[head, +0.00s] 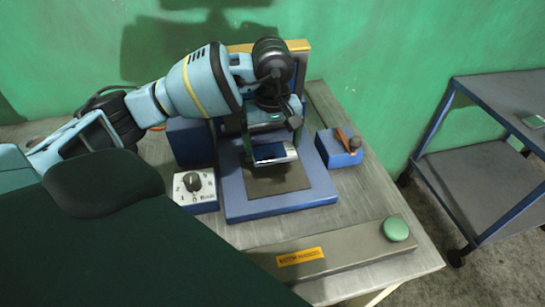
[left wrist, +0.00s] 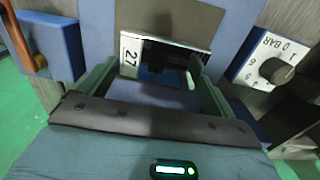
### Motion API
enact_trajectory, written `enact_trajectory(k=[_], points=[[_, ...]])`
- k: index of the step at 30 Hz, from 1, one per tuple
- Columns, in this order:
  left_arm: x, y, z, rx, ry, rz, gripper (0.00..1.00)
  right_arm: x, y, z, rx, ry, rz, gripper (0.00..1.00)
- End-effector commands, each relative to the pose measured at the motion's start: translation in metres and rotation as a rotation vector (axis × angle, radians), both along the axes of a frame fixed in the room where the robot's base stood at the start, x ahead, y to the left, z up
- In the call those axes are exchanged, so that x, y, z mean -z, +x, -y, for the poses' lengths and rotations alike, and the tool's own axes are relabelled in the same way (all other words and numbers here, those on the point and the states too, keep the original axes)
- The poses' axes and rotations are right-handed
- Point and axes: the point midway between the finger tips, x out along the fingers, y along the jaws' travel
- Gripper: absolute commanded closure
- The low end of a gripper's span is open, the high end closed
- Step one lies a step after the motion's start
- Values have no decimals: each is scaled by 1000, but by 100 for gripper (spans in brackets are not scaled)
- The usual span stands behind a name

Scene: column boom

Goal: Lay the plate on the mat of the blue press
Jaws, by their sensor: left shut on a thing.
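The plate (head: 270,153) is a small silver-edged piece with a blue and dark face; in the left wrist view the plate (left wrist: 130,52) bears the number 27. My left gripper (head: 272,146) is shut on it; in the left wrist view the gripper (left wrist: 153,70) has one finger on either side of it. The plate is over the back part of the dark mat (head: 277,181), and the gap below it is hard to judge. The mat lies on the base of the blue press (head: 235,195). The arm hides much of the press's rear. My right gripper is not in view.
A dial box (head: 207,195) stands left of the press base. A blue box with an orange lever (head: 343,139) stands on its right. A grey bar with a green button (head: 396,229) lies in front. A trolley (head: 475,165) stands apart at right.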

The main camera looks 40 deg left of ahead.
Motion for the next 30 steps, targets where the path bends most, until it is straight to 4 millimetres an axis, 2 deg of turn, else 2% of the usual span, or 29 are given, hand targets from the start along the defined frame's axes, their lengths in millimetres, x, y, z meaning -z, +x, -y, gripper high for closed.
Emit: enact_trajectory(k=[4, 11, 21, 30], points=[[11, 1, 0, -2, -1, 4, 59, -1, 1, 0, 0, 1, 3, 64], [15, 1, 0, -1, -1, 3, 59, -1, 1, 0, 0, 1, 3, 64], [50, 0, 0, -1, -1, 4, 59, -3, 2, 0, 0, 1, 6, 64], [52, 1, 0, -1, -2, 5, 59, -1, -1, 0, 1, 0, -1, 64]])
